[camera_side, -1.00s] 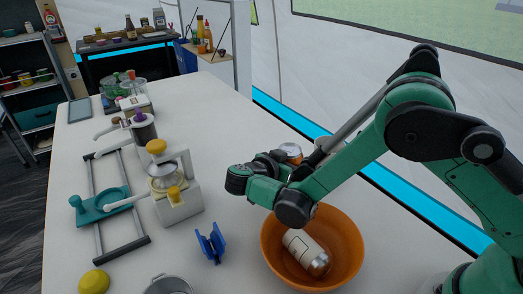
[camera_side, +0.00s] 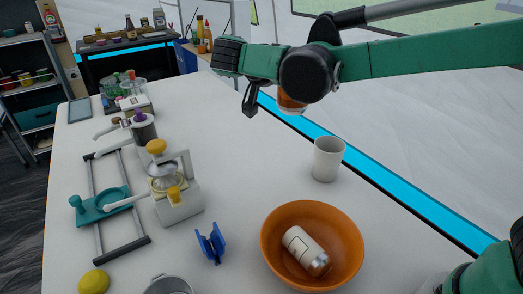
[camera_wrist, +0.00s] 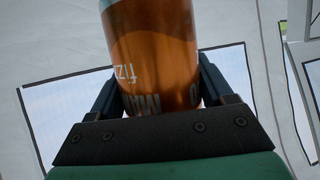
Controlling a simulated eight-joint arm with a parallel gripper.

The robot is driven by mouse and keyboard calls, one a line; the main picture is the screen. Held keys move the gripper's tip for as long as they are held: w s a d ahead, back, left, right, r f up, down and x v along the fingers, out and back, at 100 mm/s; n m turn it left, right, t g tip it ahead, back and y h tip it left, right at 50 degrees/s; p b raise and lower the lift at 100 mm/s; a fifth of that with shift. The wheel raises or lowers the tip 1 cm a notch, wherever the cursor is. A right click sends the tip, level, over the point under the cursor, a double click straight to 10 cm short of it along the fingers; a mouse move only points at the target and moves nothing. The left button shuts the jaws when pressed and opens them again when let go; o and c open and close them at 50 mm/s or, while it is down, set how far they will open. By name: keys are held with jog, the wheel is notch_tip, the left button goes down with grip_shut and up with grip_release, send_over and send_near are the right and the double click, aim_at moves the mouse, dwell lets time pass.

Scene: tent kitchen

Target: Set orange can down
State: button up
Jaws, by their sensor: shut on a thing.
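The orange can (camera_wrist: 158,50) is between the two fingers of my gripper (camera_wrist: 158,92) in the wrist view, with its printed side showing. In the side view a part of the orange can (camera_side: 291,101) shows below my wrist, high above the table; the rest is hidden by my arm. My gripper (camera_side: 262,97) is shut on it. The white table (camera_side: 240,160) below is clear under the can, as far as I can tell.
A white cup (camera_side: 327,160) stands near the right table edge. An orange bowl (camera_side: 349,232) holds a white can (camera_side: 305,249). A blue stand (camera_side: 211,243), a juicer-like appliance (camera_side: 176,185) and a teal-handled frame (camera_side: 103,205) stand to the left.

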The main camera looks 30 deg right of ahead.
jog(key=w+n+t+y, duration=0.6)
jog(key=w+n+t, duration=0.15)
jog(key=w, duration=0.65)
jog(key=shift+n, duration=0.35)
notch_tip(320, 180, down, 19)
jog(key=shift+a+f, duration=0.1)
jog(key=shift+f, duration=0.1)
jog(key=o, duration=1.1)
jog(key=shift+o, duration=0.2)
